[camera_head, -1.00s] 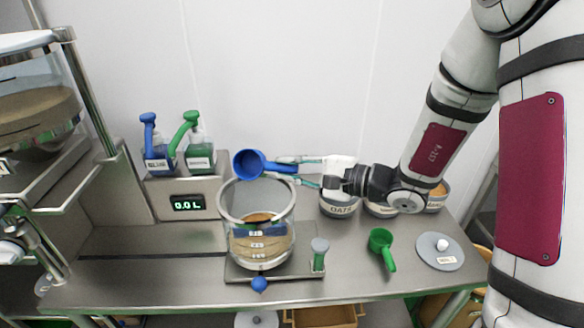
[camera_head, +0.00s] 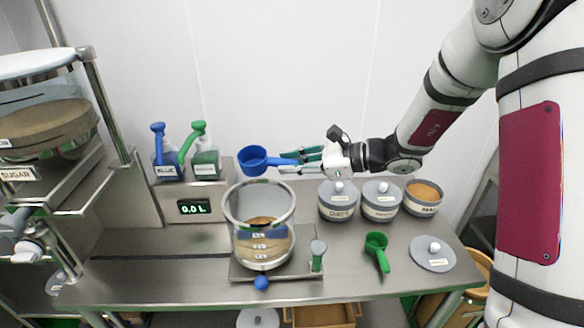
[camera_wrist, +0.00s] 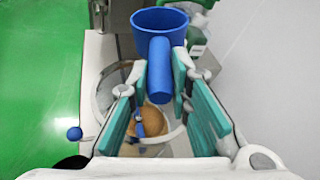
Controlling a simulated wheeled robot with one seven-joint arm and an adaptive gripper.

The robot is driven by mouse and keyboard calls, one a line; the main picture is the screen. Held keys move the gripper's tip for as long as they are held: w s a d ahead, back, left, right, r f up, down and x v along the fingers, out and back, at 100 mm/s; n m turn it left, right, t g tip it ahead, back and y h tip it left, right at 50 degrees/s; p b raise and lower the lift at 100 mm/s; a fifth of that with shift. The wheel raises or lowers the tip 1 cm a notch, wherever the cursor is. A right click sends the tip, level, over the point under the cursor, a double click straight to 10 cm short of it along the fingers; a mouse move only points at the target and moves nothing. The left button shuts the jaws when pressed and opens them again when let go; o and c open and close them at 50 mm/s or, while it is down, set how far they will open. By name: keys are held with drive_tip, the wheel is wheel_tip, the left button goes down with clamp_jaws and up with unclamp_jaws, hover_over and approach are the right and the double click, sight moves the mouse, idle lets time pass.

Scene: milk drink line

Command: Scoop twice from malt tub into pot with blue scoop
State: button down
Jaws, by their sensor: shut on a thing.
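My gripper (camera_head: 308,160) is shut on the handle of the blue scoop (camera_head: 252,160) and holds it above and behind the pot. The scoop's cup looks upright in the head view; in the wrist view the blue scoop (camera_wrist: 160,27) points away from the fingers (camera_wrist: 168,100). The glass pot (camera_head: 236,210) stands on a metal plate, with tan contents low inside. It also shows below the scoop in the wrist view (camera_wrist: 104,92). An open tub of brown powder (camera_head: 422,208) stands at the right; its label is hard to read.
Two lidded tubs (camera_head: 338,212) stand left of the open tub. A green scoop (camera_head: 376,248) and a loose grey lid (camera_head: 432,258) lie on the counter. Two pump bottles (camera_head: 204,164) stand behind the display (camera_head: 194,208). A lever (camera_head: 318,250) rises beside the pot.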

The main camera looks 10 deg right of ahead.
drive_tip(key=shift+w+r+m+g, duration=0.15)
drive_tip(key=shift+r+m+g, duration=0.25)
drive_tip(key=shift+r+m, duration=0.45)
drive_tip(key=shift+f, duration=0.2)
